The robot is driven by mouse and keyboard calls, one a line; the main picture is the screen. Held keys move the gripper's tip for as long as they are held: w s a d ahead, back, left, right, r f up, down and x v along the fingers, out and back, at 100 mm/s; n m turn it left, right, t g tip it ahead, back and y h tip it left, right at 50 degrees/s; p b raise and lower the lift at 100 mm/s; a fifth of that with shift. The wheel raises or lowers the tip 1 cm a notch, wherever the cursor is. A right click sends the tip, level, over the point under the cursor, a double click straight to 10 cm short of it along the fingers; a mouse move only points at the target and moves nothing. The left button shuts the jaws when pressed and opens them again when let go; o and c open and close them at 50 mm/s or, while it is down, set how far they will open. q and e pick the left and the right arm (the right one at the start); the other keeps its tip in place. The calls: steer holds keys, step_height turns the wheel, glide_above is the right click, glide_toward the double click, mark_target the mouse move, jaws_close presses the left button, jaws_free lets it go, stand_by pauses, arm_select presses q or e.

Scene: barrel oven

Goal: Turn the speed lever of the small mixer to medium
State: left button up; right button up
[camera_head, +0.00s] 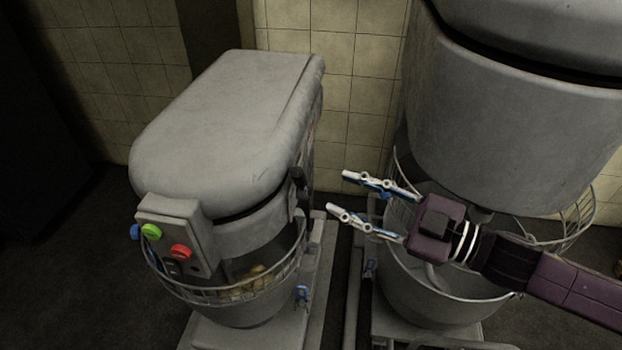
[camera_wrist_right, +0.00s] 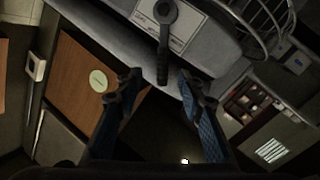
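The small grey mixer (camera_head: 225,125) stands on the left in the head view, with a wire guard (camera_head: 225,296) around its bowl. The dark speed lever (camera_wrist_right: 164,45) shows in the right wrist view, hanging from a round pivot on a pale label plate (camera_wrist_right: 198,28). My right gripper (camera_head: 338,190) is open and empty beside the small mixer's right side, its fingers pointing toward it. In the wrist view the lever's tip lies ahead of and between the spread fingers (camera_wrist_right: 158,80), apart from them. My left gripper is not in view.
A large mixer (camera_head: 510,110) with its bowl (camera_head: 440,295) stands at the right, close behind and beside my right arm. Green and red buttons (camera_head: 180,252) sit on the small mixer's front. A narrow gap separates the two mixers. A tiled wall (camera_head: 345,60) is behind.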

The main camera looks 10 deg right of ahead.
mark_target(305, 178)
steer(key=shift+n+g+y, duration=0.4)
steer(key=shift+y, duration=0.1)
steer(key=p+x, duration=0.1)
steer(key=x, duration=0.1)
steer(key=p+x, duration=0.1)
steer(key=x, duration=0.1)
steer(key=r+x, duration=0.1)
steer(key=shift+a+r+p, duration=0.15)
steer(key=shift+a+p, duration=0.25)
steer(key=shift+a, duration=0.1)
steer(key=shift+x, duration=0.8)
steer(key=shift+f, duration=0.25)
jaws_close()
